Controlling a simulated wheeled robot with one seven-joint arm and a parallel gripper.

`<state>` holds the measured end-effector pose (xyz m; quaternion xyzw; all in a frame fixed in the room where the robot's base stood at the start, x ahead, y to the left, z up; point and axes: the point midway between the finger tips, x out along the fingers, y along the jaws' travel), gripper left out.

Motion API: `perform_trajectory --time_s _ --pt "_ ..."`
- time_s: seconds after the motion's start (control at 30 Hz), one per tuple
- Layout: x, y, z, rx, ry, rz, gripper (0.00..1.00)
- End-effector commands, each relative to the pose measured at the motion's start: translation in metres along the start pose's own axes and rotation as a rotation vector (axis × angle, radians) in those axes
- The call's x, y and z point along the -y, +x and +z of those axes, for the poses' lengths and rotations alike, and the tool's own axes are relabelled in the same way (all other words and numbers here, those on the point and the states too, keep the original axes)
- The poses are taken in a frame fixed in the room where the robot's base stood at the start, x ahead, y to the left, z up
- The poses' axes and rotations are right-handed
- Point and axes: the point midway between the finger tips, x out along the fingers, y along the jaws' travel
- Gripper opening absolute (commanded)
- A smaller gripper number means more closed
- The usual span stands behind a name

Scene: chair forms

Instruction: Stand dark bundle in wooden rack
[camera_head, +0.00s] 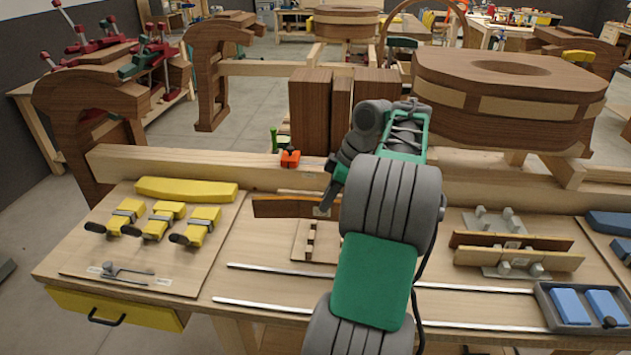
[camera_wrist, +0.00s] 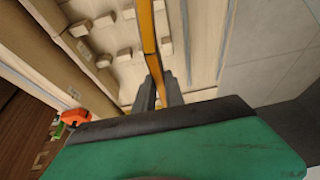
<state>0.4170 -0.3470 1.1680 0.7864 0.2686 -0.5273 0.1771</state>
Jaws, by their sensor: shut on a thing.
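The dark bundle (camera_head: 283,207) is a long, thin brown strip with a pale mark near its right end. My gripper (camera_head: 327,204) is shut on it and holds it roughly level over the bench. In the wrist view the bundle (camera_wrist: 148,32) appears as a narrow orange-brown edge running up from between my fingers (camera_wrist: 158,92). The wooden rack (camera_head: 312,243) is a pale board with short pegs, just below and in front of the bundle. My arm hides part of the rack's right side.
Yellow clamps (camera_head: 160,220) lie on a board at the left. Grey holders with dark and light strips (camera_head: 515,240) stand at the right, near a tray of blue blocks (camera_head: 572,307). An orange clamp (camera_head: 290,158) sits on the beam behind. Metal rails (camera_head: 280,270) cross the bench front.

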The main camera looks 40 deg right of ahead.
Motion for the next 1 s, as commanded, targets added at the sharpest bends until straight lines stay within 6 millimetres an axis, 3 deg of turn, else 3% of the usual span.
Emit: perform_trajectory --time_s 0.07,0.27,1.0 --pt "-0.002 -0.004 0.009 -0.001 -0.017 -0.004 0.00" --pt "-0.001 0.007 0.013 -0.001 -0.023 -0.007 0.00" --pt "-0.001 0.083 0.045 -0.001 -0.019 -0.005 0.00"
